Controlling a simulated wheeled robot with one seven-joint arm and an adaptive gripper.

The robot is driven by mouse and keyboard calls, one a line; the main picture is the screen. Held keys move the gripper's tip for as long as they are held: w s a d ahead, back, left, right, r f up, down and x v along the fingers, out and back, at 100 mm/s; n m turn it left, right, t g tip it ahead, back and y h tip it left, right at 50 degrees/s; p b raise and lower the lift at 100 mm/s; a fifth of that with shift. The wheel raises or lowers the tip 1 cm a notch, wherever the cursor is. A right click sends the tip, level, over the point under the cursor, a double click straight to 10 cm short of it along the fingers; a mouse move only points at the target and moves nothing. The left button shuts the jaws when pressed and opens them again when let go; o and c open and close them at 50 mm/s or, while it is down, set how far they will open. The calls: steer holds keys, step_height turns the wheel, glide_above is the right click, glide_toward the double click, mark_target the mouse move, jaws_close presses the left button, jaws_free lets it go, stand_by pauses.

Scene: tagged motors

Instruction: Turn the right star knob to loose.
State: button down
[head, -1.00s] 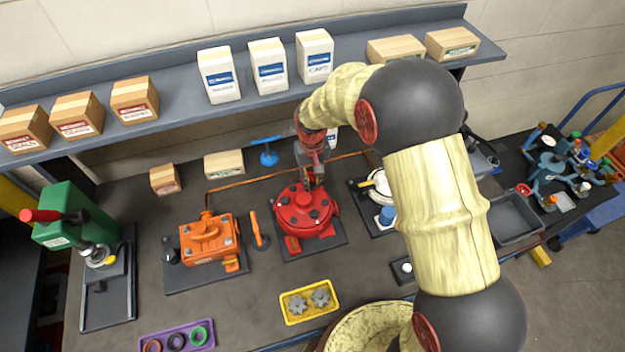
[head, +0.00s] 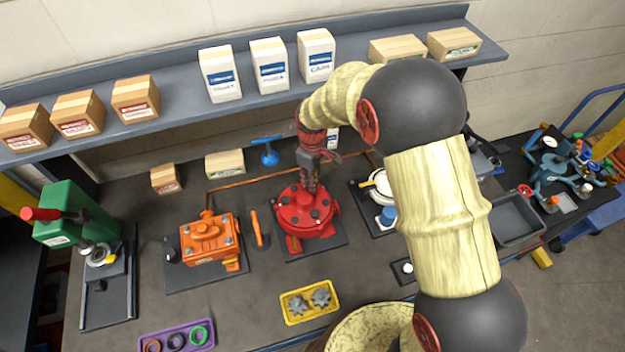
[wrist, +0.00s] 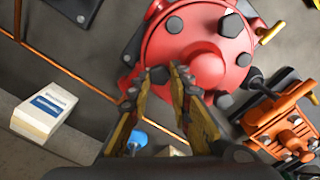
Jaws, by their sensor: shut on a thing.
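The red round motor housing (head: 300,214) stands on a dark plate in mid-bench, with several dark knobs or bolt heads around its lid. In the wrist view its red lid (wrist: 185,50) fills the top middle. My gripper (head: 312,187) reaches down to the back edge of the lid. In the wrist view my gripper (wrist: 165,74) has its fingertips closed about a dark knob (wrist: 158,76) at the lid's rim. The fingers hide part of this knob, and I cannot read its marking or turn position. Other dark knobs on the lid stand free.
An orange motor (head: 207,240) with an upright orange handle beside it stands to the left. A blue-topped valve (head: 266,152) stands behind. A yellow tray (head: 310,301) with grey gears lies in front. A copper pipe runs behind the red motor. The shelf with boxes overhangs the back.

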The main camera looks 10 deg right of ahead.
steer(key=shift+s+f, duration=0.15)
steer(key=shift+f, duration=0.05)
stand_by(0.4)
steer(key=c, duration=1.6)
jaws_free()
steer(key=shift+r, duration=0.1)
steer(key=shift+r, duration=3.95)
